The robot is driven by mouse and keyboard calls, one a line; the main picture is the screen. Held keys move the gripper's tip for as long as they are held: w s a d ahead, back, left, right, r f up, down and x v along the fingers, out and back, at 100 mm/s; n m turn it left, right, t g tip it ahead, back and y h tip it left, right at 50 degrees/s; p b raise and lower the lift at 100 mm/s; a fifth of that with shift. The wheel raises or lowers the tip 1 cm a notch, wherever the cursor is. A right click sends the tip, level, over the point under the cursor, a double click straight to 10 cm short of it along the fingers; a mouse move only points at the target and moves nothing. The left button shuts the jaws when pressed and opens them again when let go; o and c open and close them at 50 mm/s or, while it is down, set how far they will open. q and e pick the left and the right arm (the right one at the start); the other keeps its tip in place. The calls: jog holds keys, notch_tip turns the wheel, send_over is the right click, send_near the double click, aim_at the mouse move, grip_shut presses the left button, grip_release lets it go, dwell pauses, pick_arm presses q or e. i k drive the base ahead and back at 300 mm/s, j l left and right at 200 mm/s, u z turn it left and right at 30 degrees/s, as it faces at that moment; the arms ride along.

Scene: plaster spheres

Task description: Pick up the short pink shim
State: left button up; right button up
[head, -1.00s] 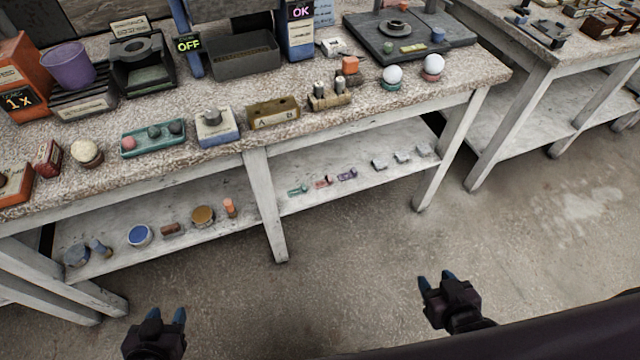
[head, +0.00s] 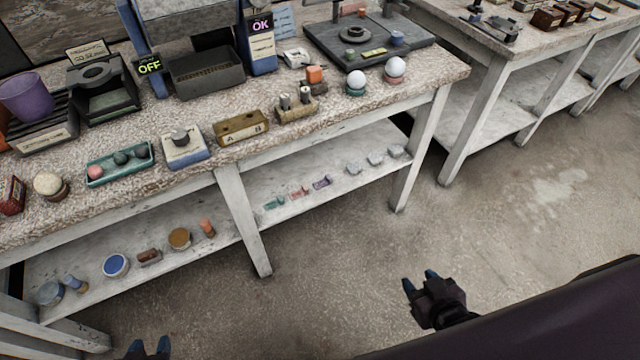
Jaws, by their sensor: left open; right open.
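Small colored pieces lie in a row on the lower shelf under the bench. The pink one (head: 299,192), which looks like the shim, lies between a teal piece (head: 274,203) and a purple piece (head: 321,182). It is too small to tell its exact shape or length. My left gripper (head: 148,350) is open at the bottom edge, mostly cut off, and far from the pink piece. My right gripper (head: 421,283) is open and empty over the floor, to the right of and in front of the shelf, well apart from the pieces.
The speckled bench top (head: 330,125) overhangs the lower shelf (head: 340,192). A front leg (head: 245,225) stands left of the pink piece, another (head: 418,150) to the right. Grey blocks (head: 375,158) lie farther right on the shelf. The floor (head: 330,280) in front is clear.

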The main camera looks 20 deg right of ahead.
aim_at(301, 192)
jog(key=u, duration=1.95)
jog(key=z, duration=2.15)
jog(key=i+l+u, duration=0.15)
jog(key=u, duration=0.15)
jog(key=i+l+u, duration=0.3)
jog(key=k+j, duration=0.05)
jog(key=k, duration=0.05)
